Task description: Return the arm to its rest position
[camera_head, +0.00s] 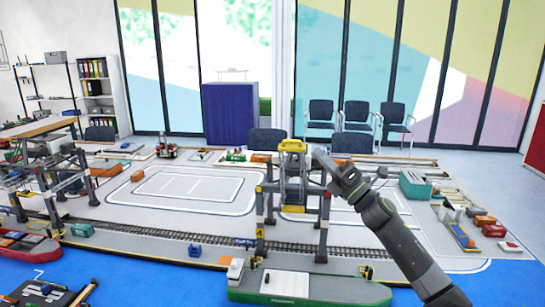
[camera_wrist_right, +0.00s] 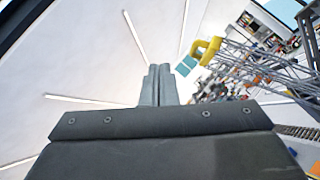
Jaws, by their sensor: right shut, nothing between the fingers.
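My right arm reaches up from the lower right of the head view. Its gripper (camera_head: 320,156) is beside the upper part of a gantry crane with a yellow top (camera_head: 292,146), just to the right of it. The gap between them is too small to judge. In the right wrist view, the two grey fingers of my right gripper (camera_wrist_right: 158,85) are together with nothing between them, pointing toward the ceiling. The crane's yellow part (camera_wrist_right: 207,50) shows right of the fingers there. I do not see my left gripper.
A green ship (camera_head: 300,287) lies on the blue floor in front of the crane. Another gantry crane (camera_head: 45,180) stands at the left. Chairs (camera_head: 357,117) stand behind the table.

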